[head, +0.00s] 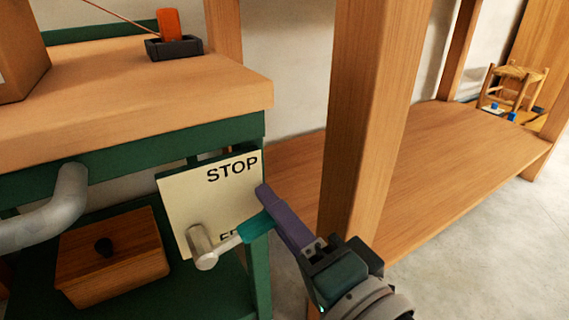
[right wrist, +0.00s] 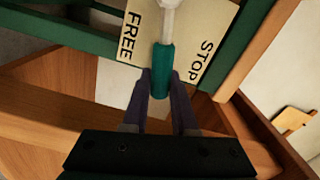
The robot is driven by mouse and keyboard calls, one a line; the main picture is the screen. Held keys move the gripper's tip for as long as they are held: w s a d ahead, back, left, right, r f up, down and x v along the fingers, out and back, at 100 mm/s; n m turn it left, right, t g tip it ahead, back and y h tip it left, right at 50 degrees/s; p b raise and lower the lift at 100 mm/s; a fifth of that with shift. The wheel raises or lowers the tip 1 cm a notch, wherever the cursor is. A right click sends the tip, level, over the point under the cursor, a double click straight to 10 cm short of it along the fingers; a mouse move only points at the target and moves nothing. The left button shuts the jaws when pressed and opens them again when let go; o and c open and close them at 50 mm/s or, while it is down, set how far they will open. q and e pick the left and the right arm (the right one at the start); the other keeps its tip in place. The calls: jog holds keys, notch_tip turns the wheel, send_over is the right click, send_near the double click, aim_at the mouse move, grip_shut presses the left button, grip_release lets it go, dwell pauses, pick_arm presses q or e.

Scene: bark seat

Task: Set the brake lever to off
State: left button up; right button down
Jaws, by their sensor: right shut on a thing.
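The brake lever has a teal grip (head: 256,228) on a pale metal arm, which runs to a round metal pivot (head: 202,248). It stands in front of a cream plate (head: 185,197) marked STOP at the top and, in the right wrist view, FREE at the other end. The lever points sideways, between the two words. My right gripper (head: 262,212) is shut on the teal grip, with its purple fingers on either side of the grip (right wrist: 161,62) in the right wrist view. The arm and fingers partly hide the lower lettering in the head view. My left gripper is not in view.
A green bench frame with a wooden top (head: 150,105) carries an orange block (head: 169,24) in a dark tray. A wooden box (head: 112,258) sits below. A low wooden shelf (head: 450,150) extends right.

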jog(key=shift+f+m, duration=0.4)
jog(key=c, duration=0.7)
grip_release()
jog(key=shift+s+d, duration=0.15)
jog(key=shift+s, duration=0.05)
jog(key=p+v, duration=0.3)
jog(key=v, duration=0.6)
jog(key=shift+s+d+p, duration=0.2)
jog(key=shift+p, duration=0.1)
jog(key=shift+r, duration=0.1)
